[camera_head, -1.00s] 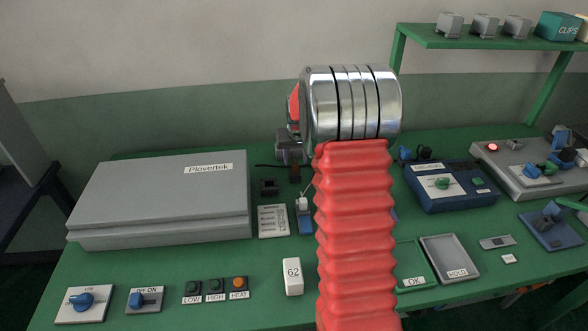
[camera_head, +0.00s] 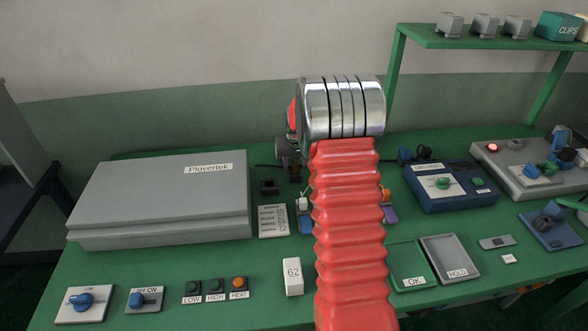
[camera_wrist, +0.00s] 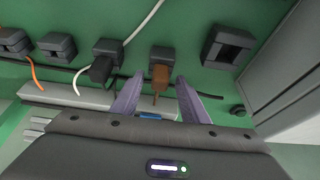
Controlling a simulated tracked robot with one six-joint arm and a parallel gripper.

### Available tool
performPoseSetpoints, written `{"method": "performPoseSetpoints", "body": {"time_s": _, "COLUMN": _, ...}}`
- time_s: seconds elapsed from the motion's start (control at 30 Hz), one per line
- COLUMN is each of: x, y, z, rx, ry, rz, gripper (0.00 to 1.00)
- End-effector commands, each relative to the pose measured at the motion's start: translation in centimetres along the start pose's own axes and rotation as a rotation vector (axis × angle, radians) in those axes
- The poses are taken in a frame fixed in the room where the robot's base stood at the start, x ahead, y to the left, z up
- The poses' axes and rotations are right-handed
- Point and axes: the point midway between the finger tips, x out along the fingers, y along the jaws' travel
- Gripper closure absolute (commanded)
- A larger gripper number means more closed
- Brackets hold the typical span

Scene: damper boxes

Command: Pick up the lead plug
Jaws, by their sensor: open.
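A brown plug (camera_wrist: 160,76) sits at a dark socket block (camera_wrist: 163,55) in the wrist view, with a thin orange-brown lead running down from it. I see no contact. In the head view my arm hides the gripper.
An empty dark square frame (camera_wrist: 226,46) is right of the brown plug, near the grey Plovertek box (camera_head: 165,200). More socket blocks (camera_wrist: 57,44) are on the left. A white 62 block (camera_head: 292,277) stands nearer the front. Dark cable crosses below the sockets.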

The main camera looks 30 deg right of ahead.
Motion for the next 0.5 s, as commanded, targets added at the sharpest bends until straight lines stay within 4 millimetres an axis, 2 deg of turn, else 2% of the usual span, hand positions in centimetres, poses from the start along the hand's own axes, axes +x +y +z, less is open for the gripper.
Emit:
{"method": "performPoseSetpoints", "body": {"time_s": 0.07, "x": -0.01, "y": 0.00, "z": 0.00, "rx": 0.000, "ry": 0.000, "rz": 0.000, "gripper": 0.61}}
{"method": "performPoseSetpoints", "body": {"time_s": 0.5, "x": -0.01, "y": -0.02, "z": 0.01, "rx": 0.000, "ry": 0.000, "rz": 0.000, "gripper": 0.92}}
